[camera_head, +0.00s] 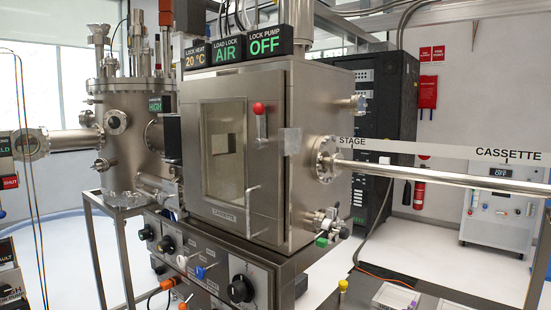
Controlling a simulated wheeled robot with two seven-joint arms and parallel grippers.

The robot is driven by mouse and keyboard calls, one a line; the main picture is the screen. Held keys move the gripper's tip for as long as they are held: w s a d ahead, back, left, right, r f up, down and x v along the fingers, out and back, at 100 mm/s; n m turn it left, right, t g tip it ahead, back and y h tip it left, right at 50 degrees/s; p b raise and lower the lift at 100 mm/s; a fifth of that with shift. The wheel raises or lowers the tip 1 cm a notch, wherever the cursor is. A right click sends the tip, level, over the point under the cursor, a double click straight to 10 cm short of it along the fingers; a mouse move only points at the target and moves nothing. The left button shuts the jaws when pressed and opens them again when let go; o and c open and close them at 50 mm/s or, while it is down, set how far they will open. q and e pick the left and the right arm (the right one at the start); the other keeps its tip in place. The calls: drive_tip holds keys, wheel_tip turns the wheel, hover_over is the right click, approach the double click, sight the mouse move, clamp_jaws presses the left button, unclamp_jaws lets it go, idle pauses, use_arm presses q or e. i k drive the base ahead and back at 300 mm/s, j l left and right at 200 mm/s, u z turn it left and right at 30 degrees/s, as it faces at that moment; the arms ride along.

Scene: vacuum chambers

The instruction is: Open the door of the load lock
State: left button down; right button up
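The load lock (300,160) is a steel box in the middle of the head view. Its door (192,150) faces the front left and has a tall window (223,150) with a CASSETTE label below it. The door looks shut. A lever with a red knob (259,109) is on the right part of the door front, and a thin metal handle (250,196) is lower down. Displays on top read LOCK HEAT 20 °C, LOAD LOCK AIR (227,50) and LOCK PUMP OFF (265,43). Neither of my grippers shows in this view.
A control panel with knobs (240,289) sits below the door. A round steel chamber (128,130) stands at the left. A long transfer rod (440,175) runs right from the lock. A bench with trays (397,297) is at the lower right. A black rack (385,120) stands behind.

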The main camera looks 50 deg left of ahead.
sight(261, 217)
drive_tip(key=u, duration=0.5)
drive_tip(key=k+u, duration=0.1)
drive_tip(key=u, duration=0.4)
drive_tip(key=l+u, duration=0.1)
drive_tip(key=u, duration=0.35)
drive_tip(key=k+u, duration=0.1)
drive_tip(key=u, duration=0.4)
